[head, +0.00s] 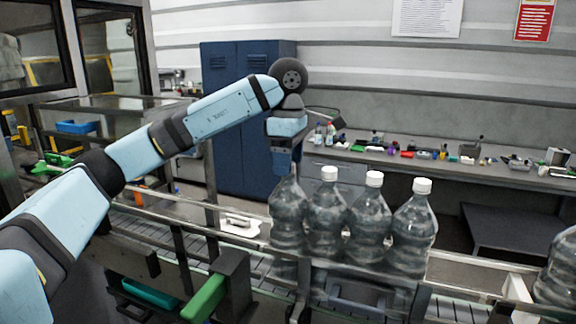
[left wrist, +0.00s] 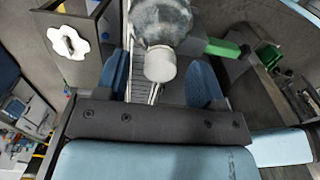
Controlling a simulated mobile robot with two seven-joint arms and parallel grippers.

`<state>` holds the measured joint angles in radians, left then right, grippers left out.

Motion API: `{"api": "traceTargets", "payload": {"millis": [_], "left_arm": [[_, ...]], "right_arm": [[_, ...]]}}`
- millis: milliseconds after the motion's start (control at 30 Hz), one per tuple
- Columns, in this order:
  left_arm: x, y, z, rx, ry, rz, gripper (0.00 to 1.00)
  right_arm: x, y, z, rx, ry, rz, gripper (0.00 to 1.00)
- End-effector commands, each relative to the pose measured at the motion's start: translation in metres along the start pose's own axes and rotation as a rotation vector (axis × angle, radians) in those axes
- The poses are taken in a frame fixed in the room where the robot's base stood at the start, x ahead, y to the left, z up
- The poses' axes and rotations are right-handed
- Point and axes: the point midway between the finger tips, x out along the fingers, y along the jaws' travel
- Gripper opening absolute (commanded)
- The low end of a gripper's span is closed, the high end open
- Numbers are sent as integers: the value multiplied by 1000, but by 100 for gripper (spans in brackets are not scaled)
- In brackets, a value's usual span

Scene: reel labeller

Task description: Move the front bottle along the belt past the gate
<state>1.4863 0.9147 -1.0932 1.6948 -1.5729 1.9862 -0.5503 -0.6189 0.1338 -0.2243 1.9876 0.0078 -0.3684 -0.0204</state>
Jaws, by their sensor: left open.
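Several clear bottles stand upright in a close row on the belt (head: 455,307). The leftmost bottle (head: 287,222) is directly below my left gripper (head: 284,165), which hides its cap in the head view. In the left wrist view, a bottle (left wrist: 160,20) with a white cap (left wrist: 160,65) shows between the two blue fingers of my left gripper (left wrist: 160,85). The fingers are apart, with gaps on both sides of the cap. White-capped bottles (head: 326,215), (head: 368,222) and (head: 412,230) stand to its right. I cannot clearly make out which part is the gate. My right gripper is out of view.
A green-ended dark bracket (head: 205,298) sits at the belt's near side. Metal rails run along the belt. Another bottle (head: 558,272) is cut off at the right edge. A cluttered workbench (head: 470,172) and blue cabinet (head: 230,125) stand behind. The belt left of the row looks clear.

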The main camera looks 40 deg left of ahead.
Motion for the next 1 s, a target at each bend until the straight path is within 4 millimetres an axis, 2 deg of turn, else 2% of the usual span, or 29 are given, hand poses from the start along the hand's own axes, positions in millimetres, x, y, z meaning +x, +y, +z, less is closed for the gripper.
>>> {"api": "traceTargets", "payload": {"millis": [200, 467, 733, 767, 1000], "left_arm": [[13, 0, 0, 0, -1, 0, 62], [14, 0, 0, 1, -2, 1, 62], [14, 0, 0, 1, -2, 1, 3], [14, 0, 0, 1, -2, 1, 0], [14, 0, 0, 1, -2, 1, 0]], "right_arm": [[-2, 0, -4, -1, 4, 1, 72], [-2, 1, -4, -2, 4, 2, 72], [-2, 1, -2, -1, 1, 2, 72], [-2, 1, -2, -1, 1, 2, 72], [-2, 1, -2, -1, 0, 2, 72]]}}
